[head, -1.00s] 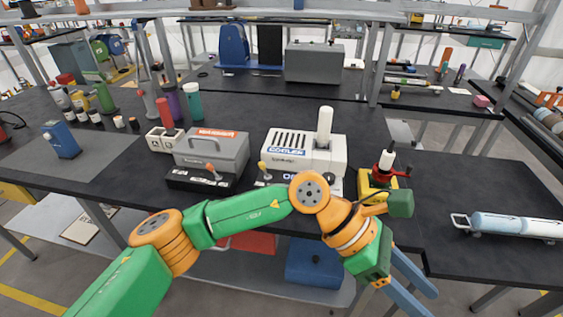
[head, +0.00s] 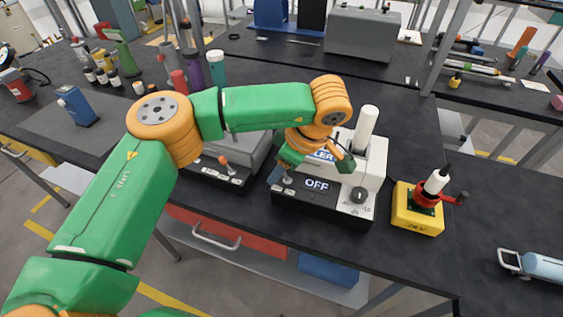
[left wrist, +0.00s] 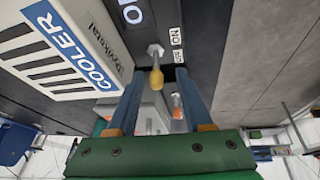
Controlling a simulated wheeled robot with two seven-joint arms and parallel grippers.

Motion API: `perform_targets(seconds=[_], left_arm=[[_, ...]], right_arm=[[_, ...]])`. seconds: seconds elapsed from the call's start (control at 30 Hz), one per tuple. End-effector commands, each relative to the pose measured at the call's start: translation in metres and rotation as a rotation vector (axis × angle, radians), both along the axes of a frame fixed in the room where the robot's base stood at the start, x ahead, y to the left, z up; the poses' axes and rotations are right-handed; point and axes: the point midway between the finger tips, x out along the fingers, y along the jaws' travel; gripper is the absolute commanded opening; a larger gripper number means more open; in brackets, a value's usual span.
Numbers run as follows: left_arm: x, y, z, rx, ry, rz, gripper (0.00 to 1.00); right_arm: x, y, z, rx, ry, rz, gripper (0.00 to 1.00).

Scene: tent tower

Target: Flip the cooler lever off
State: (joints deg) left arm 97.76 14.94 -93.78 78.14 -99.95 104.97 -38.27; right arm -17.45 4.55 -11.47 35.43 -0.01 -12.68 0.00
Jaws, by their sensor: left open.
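The cooler (head: 372,152) is a white box on a black base with a white cylinder on top. Its front display (head: 317,184) reads OFF. My left gripper (head: 281,176) is open at the left end of the cooler's base, pointing down and largely hidden behind its own wrist. In the left wrist view the cooler lever (left wrist: 156,77), with a yellow knob on a metal stem, stands between the open blue fingers (left wrist: 159,80). An ON label lies beside the lever's base. I cannot tell whether a finger touches the lever. My right gripper is not in view.
A grey unit (head: 245,150) with an orange-knobbed lever (head: 224,162) stands close left of the cooler. A yellow box (head: 417,212) with a red-and-white top stands to its right. The black table's (head: 480,180) right part is mostly clear.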

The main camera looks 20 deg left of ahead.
Motion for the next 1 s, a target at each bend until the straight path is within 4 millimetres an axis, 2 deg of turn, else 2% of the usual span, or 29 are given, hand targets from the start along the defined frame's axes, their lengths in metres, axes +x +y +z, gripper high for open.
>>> perform_targets(seconds=[0.2,0.27,0.4,0.57,0.77,1.0], left_arm=[[0.0,0.0,-0.002,-0.001,0.0,-0.001,0.5],[0.0,0.0,-0.002,-0.001,0.0,-0.001,0.37],[0.0,0.0,-0.002,-0.002,0.0,-0.001,0.0],[0.0,0.0,-0.002,-0.003,0.001,0.0,0.0],[0.001,0.006,-0.009,-0.134,0.004,0.002,0.0],[0.0,0.006,-0.005,-0.167,0.007,-0.001,0.0]], right_arm=[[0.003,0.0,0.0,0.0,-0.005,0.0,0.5],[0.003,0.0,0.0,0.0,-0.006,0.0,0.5],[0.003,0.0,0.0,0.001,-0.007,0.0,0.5],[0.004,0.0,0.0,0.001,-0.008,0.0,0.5],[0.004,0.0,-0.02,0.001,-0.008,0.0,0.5],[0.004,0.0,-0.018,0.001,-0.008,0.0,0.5]])
